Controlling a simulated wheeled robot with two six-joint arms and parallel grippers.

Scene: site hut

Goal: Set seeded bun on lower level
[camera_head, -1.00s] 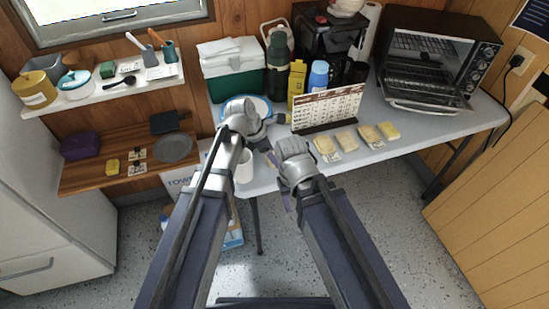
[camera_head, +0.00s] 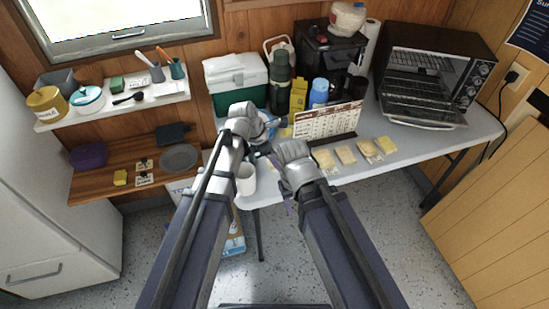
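I cannot make out a seeded bun; my arms cover part of the table's near left. The lower level is a brown wooden shelf (camera_head: 128,152) on the left wall, below a white shelf (camera_head: 112,110). It holds a purple box, a yellow block, small cards and dark pans. My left gripper (camera_head: 268,124) is over the table's left part, in front of a blue-rimmed plate that it partly hides. My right gripper (camera_head: 268,160) is just nearer and to the right, by the table's front edge. The fingers of both are too small and overlapped to read.
A white mug (camera_head: 246,180) stands at the table's front left edge, close to my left arm. A calendar (camera_head: 325,122) stands behind several yellowish packets (camera_head: 345,155). A green cooler (camera_head: 237,85), flasks and an open toaster oven (camera_head: 425,85) fill the back.

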